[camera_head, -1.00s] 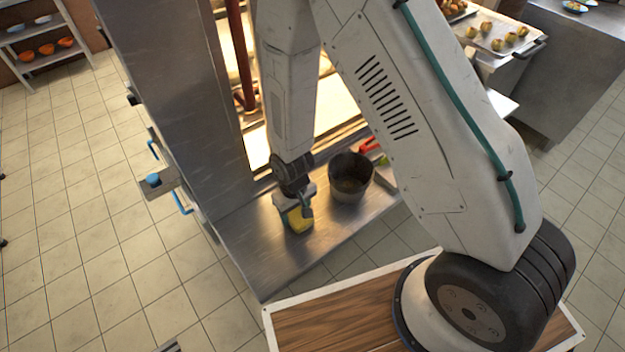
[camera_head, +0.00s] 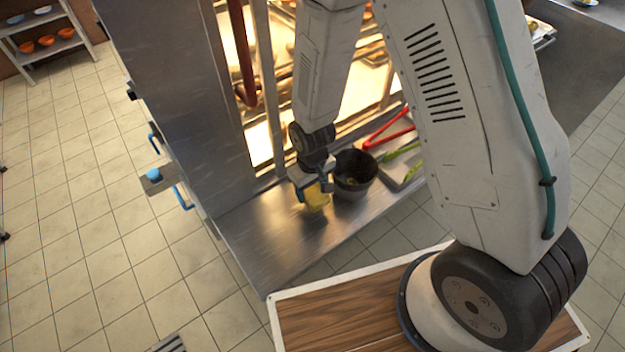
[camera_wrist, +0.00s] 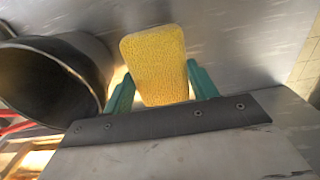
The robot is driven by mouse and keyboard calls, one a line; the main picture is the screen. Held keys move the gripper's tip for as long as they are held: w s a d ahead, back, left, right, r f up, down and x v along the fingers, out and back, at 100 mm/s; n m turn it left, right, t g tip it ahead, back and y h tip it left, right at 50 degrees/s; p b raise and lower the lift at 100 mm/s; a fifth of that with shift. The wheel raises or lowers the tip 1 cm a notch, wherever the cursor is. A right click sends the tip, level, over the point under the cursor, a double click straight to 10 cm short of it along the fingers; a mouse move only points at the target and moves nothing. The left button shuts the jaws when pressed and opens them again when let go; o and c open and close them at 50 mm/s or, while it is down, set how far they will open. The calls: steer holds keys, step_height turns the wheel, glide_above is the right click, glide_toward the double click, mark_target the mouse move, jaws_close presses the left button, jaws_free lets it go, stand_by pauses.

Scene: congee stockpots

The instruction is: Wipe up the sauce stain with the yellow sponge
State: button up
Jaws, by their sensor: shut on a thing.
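The yellow sponge (camera_head: 316,197) is held in my gripper (camera_head: 313,188) over the metal shelf (camera_head: 262,226), just left of the dark pot. In the wrist view the yellow sponge (camera_wrist: 157,62) sits between the two green fingers of my gripper (camera_wrist: 160,85), which are shut on its sides. I cannot tell whether the sponge touches the metal. No sauce stain shows clearly in either view; it may be under the sponge or the gripper.
A dark pot (camera_head: 354,172) stands close right of the gripper and shows in the wrist view (camera_wrist: 50,80). Red-handled tongs (camera_head: 392,130) and a green-handled tool (camera_head: 402,150) lie beyond it. A lit cabinet is behind. The shelf's front left is clear.

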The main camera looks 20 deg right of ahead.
steer(key=shift+r, duration=1.55)
